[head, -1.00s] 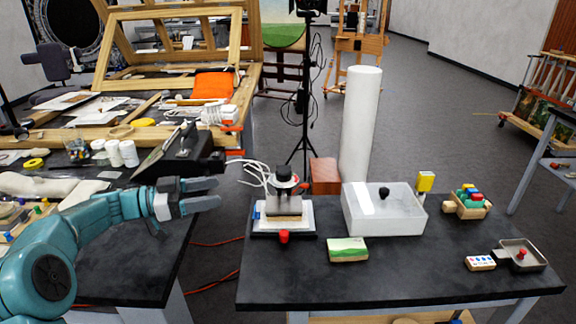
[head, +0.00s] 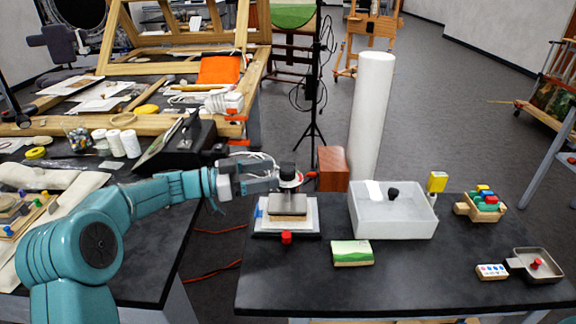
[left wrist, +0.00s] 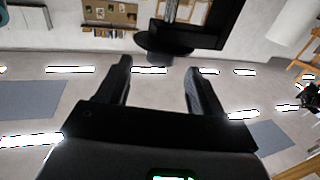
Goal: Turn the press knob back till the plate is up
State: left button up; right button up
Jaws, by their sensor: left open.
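The press (head: 287,234) stands at the left end of the near dark table. Its black knob (head: 288,169) is on top, above a grey plate (head: 288,204); I cannot tell the gap beneath the plate. My left gripper (head: 277,179) is open and reaches in from the left at knob height, fingertips close to the knob. In the left wrist view, my two fingers (left wrist: 165,68) are spread, and the black knob (left wrist: 165,45) with its metal shaft shows between and just beyond the tips. Contact is not visible. My right gripper is not in view.
A translucent bin (head: 393,222) stands right of the press, with a green-and-white box (head: 352,253) in front. A reddish-brown box (head: 332,168) and a tall white cylinder (head: 371,115) stand behind. The table's front middle is clear. A gap separates it from the left table.

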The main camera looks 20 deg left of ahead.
aim_at(287, 168)
pick_arm(q)
jog(key=p+x, duration=0.1)
jog(key=x, duration=0.4)
jog(key=shift+d+r, duration=0.1)
jog(key=shift+w+d, duration=0.15)
jog(key=shift+w, duration=0.1)
